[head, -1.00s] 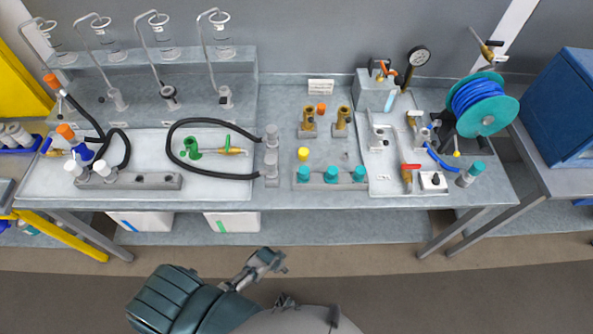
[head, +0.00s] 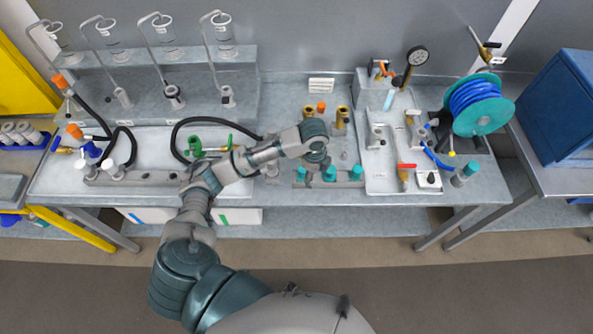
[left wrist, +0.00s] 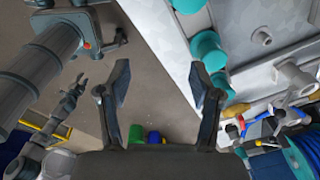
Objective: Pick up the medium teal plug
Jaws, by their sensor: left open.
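Three teal plugs stand in a row on a grey block at the front of the bench: a left one (head: 303,173), a middle one (head: 330,174) and a right one (head: 357,172). I cannot tell by size which is the medium one. My left gripper (head: 317,165) hangs over the row, near the left and middle plugs, and hides part of the block. In the left wrist view its open, empty fingers (left wrist: 160,80) are over the bench's front edge. One finger overlaps the plugs beside it (left wrist: 208,50). What looks like my right gripper (left wrist: 78,88) is small and far below.
Brass fittings (head: 341,118) stand behind the plugs. A tray (head: 381,184) with a red-handled valve lies to the right, with a teal hose reel (head: 484,117) beyond. A black hose (head: 180,127) curves on the left tray. Floor is free in front.

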